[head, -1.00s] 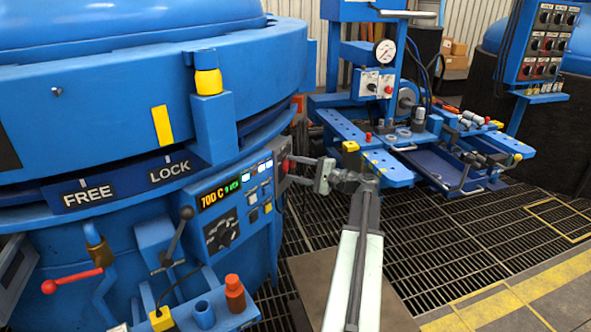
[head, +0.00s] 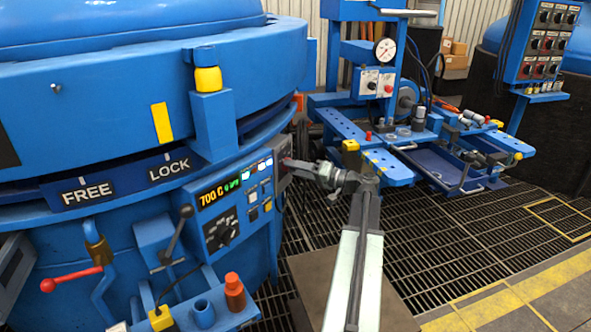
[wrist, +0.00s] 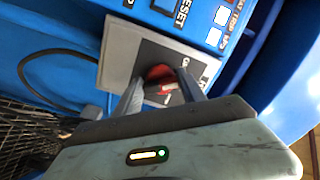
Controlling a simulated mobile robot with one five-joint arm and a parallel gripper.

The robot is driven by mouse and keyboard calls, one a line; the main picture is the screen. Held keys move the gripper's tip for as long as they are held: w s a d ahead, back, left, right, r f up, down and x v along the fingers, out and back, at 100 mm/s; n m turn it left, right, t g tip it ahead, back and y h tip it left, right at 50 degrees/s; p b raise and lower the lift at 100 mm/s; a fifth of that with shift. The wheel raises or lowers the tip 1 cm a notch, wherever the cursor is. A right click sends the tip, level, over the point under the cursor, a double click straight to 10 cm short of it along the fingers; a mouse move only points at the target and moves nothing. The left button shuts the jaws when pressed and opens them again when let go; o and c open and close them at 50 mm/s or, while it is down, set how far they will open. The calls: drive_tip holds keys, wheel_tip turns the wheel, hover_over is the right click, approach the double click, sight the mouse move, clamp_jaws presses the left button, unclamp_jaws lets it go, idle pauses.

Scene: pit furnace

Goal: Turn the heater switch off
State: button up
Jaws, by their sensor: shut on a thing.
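The heater switch has a red knob (wrist: 160,72) on a grey box with a black faceplate (wrist: 148,50). In the head view the grey box (head: 285,181) sits at the right end of the furnace's control panel (head: 231,203). My gripper (wrist: 159,82) is shut on the red knob, with one finger on each side of it. In the head view my gripper (head: 292,164) reaches the box from the right and hides most of the knob. The lettering on the faceplate is partly covered, so I cannot read the switch position.
The panel display (head: 218,194) reads 700 C. Lit buttons (head: 258,165) lie just left of the switch. A black cable (wrist: 42,62) loops beside the box in the wrist view. A blue workbench (head: 390,170) stands behind my arm. The grating floor at right is clear.

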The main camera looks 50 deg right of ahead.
drive_tip(key=shift+f+n, duration=0.15)
drive_tip(key=shift+n, duration=1.45)
drive_tip(key=o, duration=1.4)
drive_tip(key=shift+c, duration=0.2)
drive_tip(key=v, duration=0.8)
